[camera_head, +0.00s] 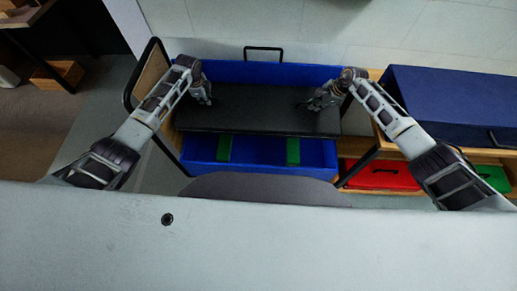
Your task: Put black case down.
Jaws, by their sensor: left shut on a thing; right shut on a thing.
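The black case (255,112) is a flat, dark, wide slab lying level between my two grippers in the head view. It is over a blue bin or tray (205,152) whose rim shows behind and in front of it. My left gripper (203,97) is shut on the left end of the case. My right gripper (318,102) is shut on its right end. The underside of the case is hidden, so I cannot tell whether it touches anything below.
Two green pieces (224,148) and (293,151) show in the blue bin. A dark blue case (450,105) lies on a wooden shelf at right, above a red box (380,175) and a green box (494,177). A wooden box (58,73) is far left.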

